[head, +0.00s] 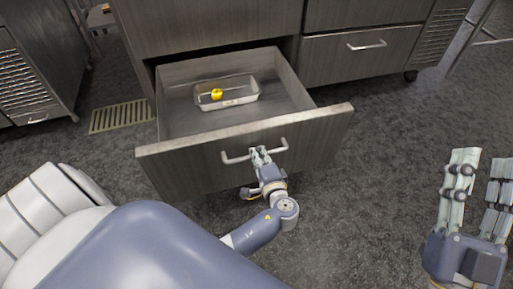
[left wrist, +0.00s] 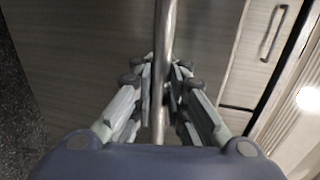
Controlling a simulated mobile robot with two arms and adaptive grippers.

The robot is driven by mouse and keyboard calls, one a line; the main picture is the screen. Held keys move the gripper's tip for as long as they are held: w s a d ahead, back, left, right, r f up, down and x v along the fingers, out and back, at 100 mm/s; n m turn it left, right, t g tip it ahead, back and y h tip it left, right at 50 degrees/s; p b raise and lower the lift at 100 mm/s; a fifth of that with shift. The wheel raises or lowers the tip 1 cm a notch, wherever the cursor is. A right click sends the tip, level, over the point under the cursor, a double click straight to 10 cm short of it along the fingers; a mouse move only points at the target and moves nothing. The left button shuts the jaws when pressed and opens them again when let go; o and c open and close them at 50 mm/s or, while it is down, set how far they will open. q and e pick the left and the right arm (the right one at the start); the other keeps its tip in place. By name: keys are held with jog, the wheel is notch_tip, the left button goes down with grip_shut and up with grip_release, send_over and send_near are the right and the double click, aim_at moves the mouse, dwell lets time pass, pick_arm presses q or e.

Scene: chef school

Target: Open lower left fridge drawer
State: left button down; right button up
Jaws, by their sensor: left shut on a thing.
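The lower left fridge drawer (head: 205,158) stands pulled out from the grey-brown cabinet in the head view. Its bar handle (head: 236,159) is on the front panel. My left gripper (head: 259,155) is shut on the handle near its middle. In the left wrist view the handle (left wrist: 165,35) runs between the two fingers of the left gripper (left wrist: 160,88). My right gripper (head: 482,185) is at the right of the head view, its fingers apart and empty, away from the drawer.
Inside the drawer is a metal tray (head: 240,98) with a yellow item (head: 216,94) in it. A shut drawer with its own handle (head: 366,45) is to the right. A floor grate (head: 121,116) lies left of the drawer.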

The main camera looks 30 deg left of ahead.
dwell(0.3)
pick_arm(q)
jog(key=c, duration=1.6)
grip_release()
jog(key=v, duration=1.2)
